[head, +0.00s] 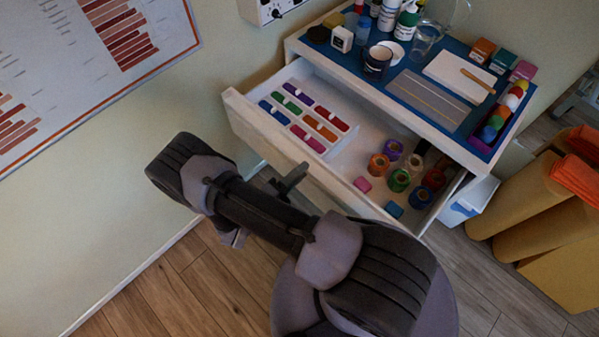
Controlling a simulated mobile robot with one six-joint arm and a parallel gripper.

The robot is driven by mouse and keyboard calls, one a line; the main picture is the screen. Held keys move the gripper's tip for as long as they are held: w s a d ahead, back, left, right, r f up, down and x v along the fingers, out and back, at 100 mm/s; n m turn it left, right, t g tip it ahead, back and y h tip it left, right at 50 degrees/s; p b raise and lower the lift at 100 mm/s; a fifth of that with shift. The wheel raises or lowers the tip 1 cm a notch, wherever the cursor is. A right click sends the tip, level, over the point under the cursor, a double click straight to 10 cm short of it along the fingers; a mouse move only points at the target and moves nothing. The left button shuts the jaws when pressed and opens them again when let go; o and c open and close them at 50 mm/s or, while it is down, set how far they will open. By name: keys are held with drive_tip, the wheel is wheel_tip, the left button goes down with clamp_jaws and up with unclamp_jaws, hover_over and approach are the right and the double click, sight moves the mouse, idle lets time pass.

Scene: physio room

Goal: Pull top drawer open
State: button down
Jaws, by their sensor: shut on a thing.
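The top drawer (243,118) of a white cabinet is pulled well out, and its inside shows from above. It holds a white tray of small coloured pieces on the left and several coloured jars on the right. My gripper (291,178) is at the middle of the drawer's front, partly hidden by my arm. It is shut at the drawer's handle; the handle itself and the fingertips' contact are hidden from this view.
The cabinet top (400,93) carries a blue mat with bottles, a dark cup, a white pad and coloured blocks. Tan rolls (520,197) with orange cloth stand at the right. A white bin (468,203) is beside the cabinet. Wooden floor is clear at the lower left.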

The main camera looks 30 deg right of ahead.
drive_tip(key=shift+s+f, duration=0.1)
drive_tip(key=shift+f, duration=0.15)
drive_tip(key=c, duration=1.3)
unclamp_jaws()
drive_tip(key=shift+r, duration=0.1)
drive_tip(key=shift+a, duration=0.1)
drive_tip(key=p+v, duration=0.2)
drive_tip(key=v, duration=1.5)
drive_tip(key=shift+a, duration=0.15)
drive_tip(key=shift+r, duration=0.1)
